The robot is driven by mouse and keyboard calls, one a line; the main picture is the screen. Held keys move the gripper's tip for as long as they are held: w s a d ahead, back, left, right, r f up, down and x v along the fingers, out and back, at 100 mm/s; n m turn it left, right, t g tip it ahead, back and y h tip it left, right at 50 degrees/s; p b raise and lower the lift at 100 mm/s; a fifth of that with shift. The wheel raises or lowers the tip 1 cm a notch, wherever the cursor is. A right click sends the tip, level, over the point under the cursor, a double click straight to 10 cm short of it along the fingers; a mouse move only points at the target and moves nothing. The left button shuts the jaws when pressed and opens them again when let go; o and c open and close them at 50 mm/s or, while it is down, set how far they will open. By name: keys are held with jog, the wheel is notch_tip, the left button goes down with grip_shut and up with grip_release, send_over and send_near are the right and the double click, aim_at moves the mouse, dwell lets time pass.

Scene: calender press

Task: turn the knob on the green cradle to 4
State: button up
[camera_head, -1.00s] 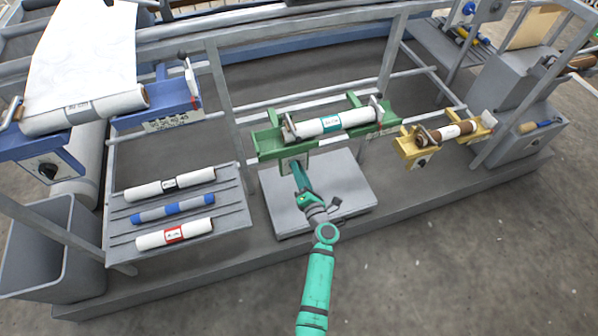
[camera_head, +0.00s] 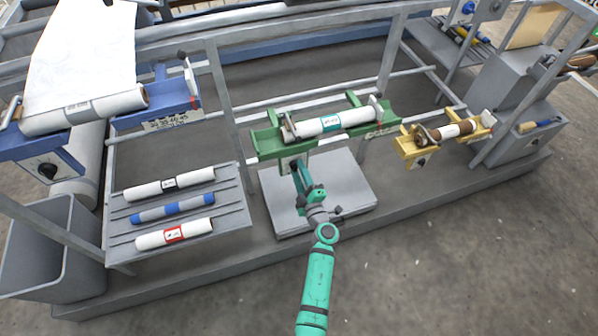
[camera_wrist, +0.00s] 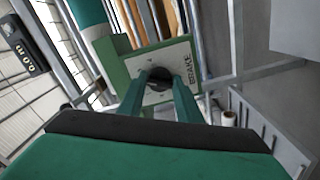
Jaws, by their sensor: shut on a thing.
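The green cradle (camera_head: 268,142) stands in the middle of the press and holds a white roll (camera_head: 325,124) with a teal label. Its knob is hidden behind my gripper in the head view. In the wrist view the dark knob (camera_wrist: 158,75) sits on the pale dial plate (camera_wrist: 178,62) marked BRAKE, on the cradle's end (camera_wrist: 118,72). My gripper (camera_wrist: 158,84) has its two green fingers on either side of the knob, shut on it. My gripper also shows in the head view (camera_head: 297,170), at the cradle's front. The dial's numbers and the pointer cannot be read.
A blue cradle (camera_head: 182,98) stands to the left and a yellow cradle (camera_head: 408,148) to the right. A grey rack (camera_head: 225,215) with several rolls lies at left, beside a grey bin (camera_head: 75,262). A grey platform (camera_head: 350,190) lies below my gripper.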

jog(key=m, duration=1)
jog(key=shift+s+a+f+m, duration=0.1)
jog(key=shift+a+f+m, duration=0.1)
jog(key=shift+m, duration=0.4)
jog(key=o, duration=1)
jog(key=shift+o, duration=0.2)
jog(key=shift+s+d, duration=0.1)
jog(key=v, duration=1)
jog(key=shift+s, duration=0.3)
jog(key=shift+d+r, duration=0.1)
